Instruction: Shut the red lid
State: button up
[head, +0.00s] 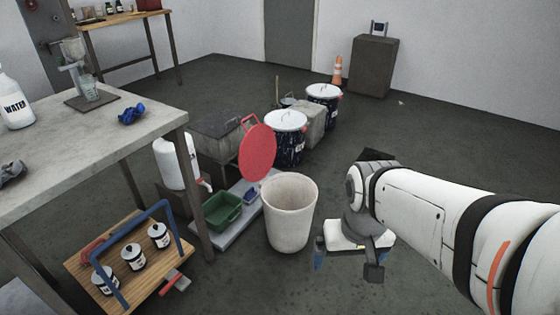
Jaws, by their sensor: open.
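The red lid (258,152) is a round disc standing nearly upright, with a small loop at its top left edge. It rises behind and to the left of a pale, open-topped bin (289,218); I cannot tell whether it is hinged to the bin. The bin stands upright on the floor, and its inside looks empty as far as I see. My gripper (346,262) is open and empty, to the right of the bin and lower than its rim in the picture, well apart from the lid.
A green tub (222,211) sits on a pale slab left of the bin. A grey box (218,138) and lidded dark drums (288,146) stand behind. A grey table (85,165) and a wooden caddy (128,285) with cans are at left. Floor to the right looks clear.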

aim_at(257, 149)
jog(key=i, duration=1.9)
jog(key=u, duration=0.3)
